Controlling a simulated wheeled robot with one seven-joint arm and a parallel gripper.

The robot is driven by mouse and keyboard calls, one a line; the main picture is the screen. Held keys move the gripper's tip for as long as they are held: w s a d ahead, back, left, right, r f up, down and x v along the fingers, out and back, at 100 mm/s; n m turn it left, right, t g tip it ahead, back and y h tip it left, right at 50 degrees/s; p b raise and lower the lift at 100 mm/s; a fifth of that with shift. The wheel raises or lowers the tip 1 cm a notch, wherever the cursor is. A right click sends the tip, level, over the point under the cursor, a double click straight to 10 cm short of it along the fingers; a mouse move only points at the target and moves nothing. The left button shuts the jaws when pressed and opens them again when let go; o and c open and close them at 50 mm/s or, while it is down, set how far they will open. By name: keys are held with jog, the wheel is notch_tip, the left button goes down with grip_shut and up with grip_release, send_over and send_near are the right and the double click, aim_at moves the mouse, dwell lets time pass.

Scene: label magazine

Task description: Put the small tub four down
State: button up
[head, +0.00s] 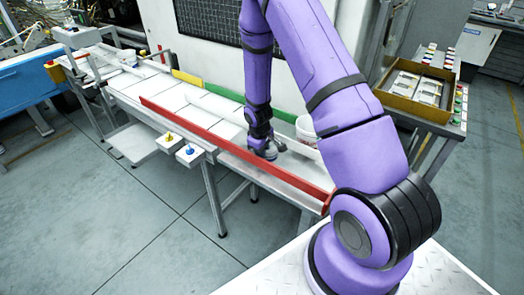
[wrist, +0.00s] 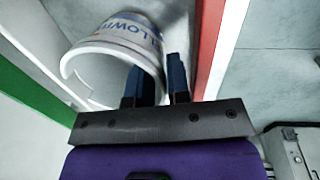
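A white tub with blue lettering (wrist: 108,40) shows in the wrist view, its open mouth turned towards my gripper (wrist: 162,72). One dark finger overlaps the mouth and the other is outside, with the tub's wall between them. My fingers are close together and look shut on that wall; the contact itself is partly hidden. The tub's base is not clear.
A red rail (head: 225,142) runs along the table's near edge and a green strip (head: 228,94) along the far side. A pale roller or tube (head: 215,104) lies along the table. Two small boxes with yellow and blue knobs (head: 189,153) are at the front. A brown tray (head: 415,105) stands at right.

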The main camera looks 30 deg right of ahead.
jog(key=s+a+r+m+t, duration=0.1)
jog(key=s+a+r, duration=0.15)
jog(key=r, duration=0.95)
jog(key=s+a+r+m+t, duration=0.15)
jog(key=s+r, duration=0.25)
jog(key=r, duration=0.7)
jog(key=s+a+r, duration=0.2)
jog(key=s+r, duration=0.1)
jog(key=r, duration=0.9)
jog(key=s+a+r+m+t, duration=0.1)
jog(key=s+a+r, duration=0.1)
jog(key=s+r, duration=0.3)
jog(key=s+a+r+m+t+y, duration=0.1)
jog(key=s+r, duration=0.4)
jog(key=s, duration=0.9)
jog(key=shift+a+r, duration=0.25)
jog(key=shift+a, duration=0.65)
grip_shut()
jog(key=shift+d, duration=0.2)
